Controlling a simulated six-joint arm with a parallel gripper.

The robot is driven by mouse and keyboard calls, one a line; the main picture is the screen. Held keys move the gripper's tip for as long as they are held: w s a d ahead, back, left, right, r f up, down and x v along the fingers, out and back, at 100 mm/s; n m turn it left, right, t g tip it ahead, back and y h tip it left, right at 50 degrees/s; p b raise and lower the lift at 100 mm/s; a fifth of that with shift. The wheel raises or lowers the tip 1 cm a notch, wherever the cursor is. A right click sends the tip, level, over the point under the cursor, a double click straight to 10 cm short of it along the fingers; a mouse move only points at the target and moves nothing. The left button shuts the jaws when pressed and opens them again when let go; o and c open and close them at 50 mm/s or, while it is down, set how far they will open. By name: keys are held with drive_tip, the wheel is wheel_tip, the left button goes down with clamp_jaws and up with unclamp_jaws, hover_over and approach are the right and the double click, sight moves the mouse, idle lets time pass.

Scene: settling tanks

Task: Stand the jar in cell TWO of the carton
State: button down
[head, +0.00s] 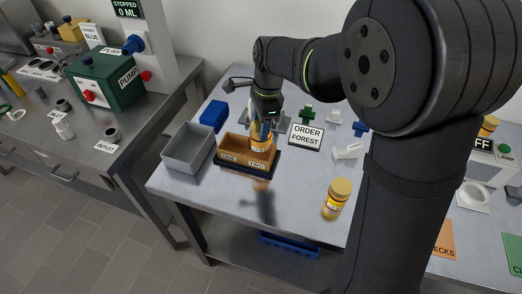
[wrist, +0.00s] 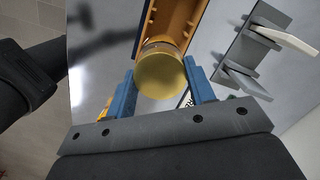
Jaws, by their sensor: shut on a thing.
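The jar (head: 260,143), amber with a gold lid, is upright at the right part of the brown carton (head: 241,161), above or partly inside the cell labelled TWO. My gripper (head: 262,123) is shut on it from above. In the wrist view the jar's gold lid (wrist: 160,76) sits between the blue fingers, and the orange-brown carton (wrist: 178,18) extends beyond it. The jar's base is hidden, so I cannot tell whether it touches the carton floor. The cell labelled ONE, at the left, looks empty.
A grey bin (head: 188,150) stands left of the carton, with a blue block (head: 213,114) behind. The ORDER FOREST sign (head: 306,137) stands behind right. Another gold-lidded jar (head: 337,199) stands near the table's front right. The table in front of the carton is clear.

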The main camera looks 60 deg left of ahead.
wheel_tip(320, 180, down, 7)
drive_tip(key=shift+r, duration=0.2)
drive_tip(key=shift+f, duration=0.15)
drive_tip(key=c, duration=0.6)
unclamp_jaws()
drive_tip(key=shift+c, duration=0.2)
drive_tip(key=r, duration=0.4)
drive_tip(key=w+r, duration=0.1)
drive_tip(key=r, duration=0.7)
drive_tip(key=shift+w+d+r, duration=0.15)
drive_tip(key=shift+w, duration=0.1)
